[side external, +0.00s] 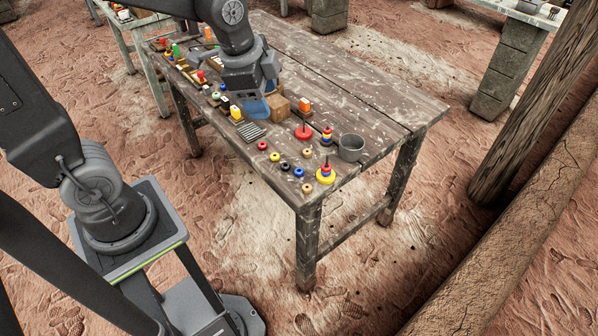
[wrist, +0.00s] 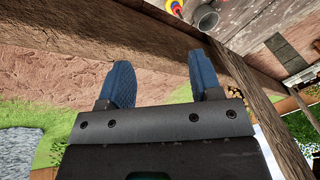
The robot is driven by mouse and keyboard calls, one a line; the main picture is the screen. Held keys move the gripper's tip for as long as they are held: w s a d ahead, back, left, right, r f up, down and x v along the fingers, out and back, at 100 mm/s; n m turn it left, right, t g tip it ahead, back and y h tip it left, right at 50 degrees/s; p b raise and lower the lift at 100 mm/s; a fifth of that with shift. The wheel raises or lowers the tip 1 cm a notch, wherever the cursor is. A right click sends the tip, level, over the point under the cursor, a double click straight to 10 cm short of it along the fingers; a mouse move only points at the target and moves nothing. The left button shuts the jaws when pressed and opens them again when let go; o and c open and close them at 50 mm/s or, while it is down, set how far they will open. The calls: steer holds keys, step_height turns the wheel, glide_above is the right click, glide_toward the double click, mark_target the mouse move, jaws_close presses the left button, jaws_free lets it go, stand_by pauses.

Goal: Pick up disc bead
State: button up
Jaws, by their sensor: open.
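Which one the task means, I cannot tell. My gripper (side external: 257,108) is over the table's middle, behind and left of these beads, with its blue fingers partly hidden. In the wrist view my gripper (wrist: 165,78) has its two blue fingers apart with nothing between them. No loose bead is clear there.
A stacked ring toy (side external: 325,175), a red disc with a peg (side external: 304,132) and a grey cup (side external: 351,149) stand near the beads. A wooden block (side external: 279,108) and a grey ridged piece (side external: 251,131) are close to my gripper. Coloured blocks crowd the table's far left.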

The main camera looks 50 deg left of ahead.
steer(key=w+a+f+m+g, duration=0.2)
steer(key=w+f+m, duration=0.5)
steer(key=f, duration=0.1)
steer(key=m, duration=0.4)
glide_above(299, 168)
steer(key=s+d, duration=0.1)
steer(key=s, duration=0.1)
steer(key=shift+g, duration=0.4)
step_height(299, 168, down, 15)
steer(key=shift+w+f, duration=0.1)
steer(key=shift+w+a+f, duration=0.1)
steer(key=shift+w+f, duration=0.1)
steer(key=shift+f, duration=0.8)
steer(key=shift+w+f, duration=0.2)
steer(key=shift+f, duration=0.75)
steer(key=shift+w+a+f, duration=0.1)
steer(key=shift+w+f, duration=0.1)
steer(key=shift+f, duration=0.8)
steer(key=c, duration=1)
steer(key=shift+r, duration=0.1)
